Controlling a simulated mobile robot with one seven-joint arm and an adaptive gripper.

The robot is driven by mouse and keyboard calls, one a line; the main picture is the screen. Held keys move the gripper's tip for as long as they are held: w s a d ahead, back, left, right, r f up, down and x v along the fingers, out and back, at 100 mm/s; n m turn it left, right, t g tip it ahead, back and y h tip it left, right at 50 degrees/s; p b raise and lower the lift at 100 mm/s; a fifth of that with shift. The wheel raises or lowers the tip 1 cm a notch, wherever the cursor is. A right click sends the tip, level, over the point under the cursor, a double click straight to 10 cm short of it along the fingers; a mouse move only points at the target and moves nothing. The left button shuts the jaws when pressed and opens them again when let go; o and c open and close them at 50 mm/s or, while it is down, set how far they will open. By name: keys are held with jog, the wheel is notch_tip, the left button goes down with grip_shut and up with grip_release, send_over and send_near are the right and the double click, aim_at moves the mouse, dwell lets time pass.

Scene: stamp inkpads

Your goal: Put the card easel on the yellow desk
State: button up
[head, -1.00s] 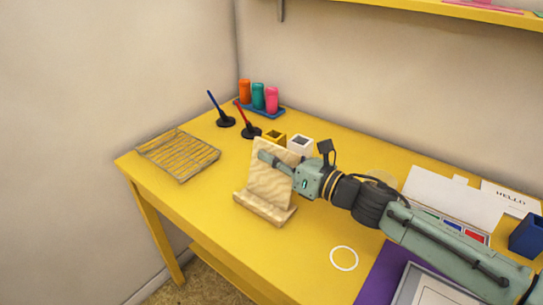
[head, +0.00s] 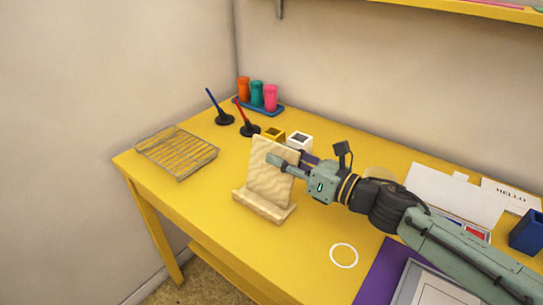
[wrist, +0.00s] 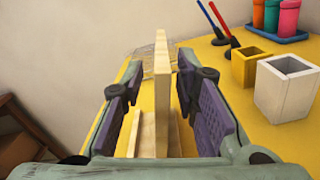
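The card easel (head: 270,172) is a pale wooden stand with a leaning back board and a lipped base. It stands upright on the yellow desk (head: 215,218), in the left half. My gripper (head: 287,158) is at the top right of the board. In the wrist view the easel (wrist: 161,85) shows edge-on between the two fingers of my gripper (wrist: 160,100), with a gap on each side. The gripper is open and the fingers straddle the board.
A wire rack (head: 177,152) lies to the left. Two pens in black holders (head: 224,118), a blue tray of coloured bottles (head: 258,108), a yellow pot (wrist: 250,67) and a white pot (wrist: 288,88) stand behind. A white ring (head: 344,256) marks clear desk in front.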

jog(key=b+v, duration=0.1)
jog(key=v, duration=0.7)
jog(key=shift+f+b, duration=0.1)
jog(key=shift+b, duration=0.3)
jog(key=shift+s+d, duration=0.2)
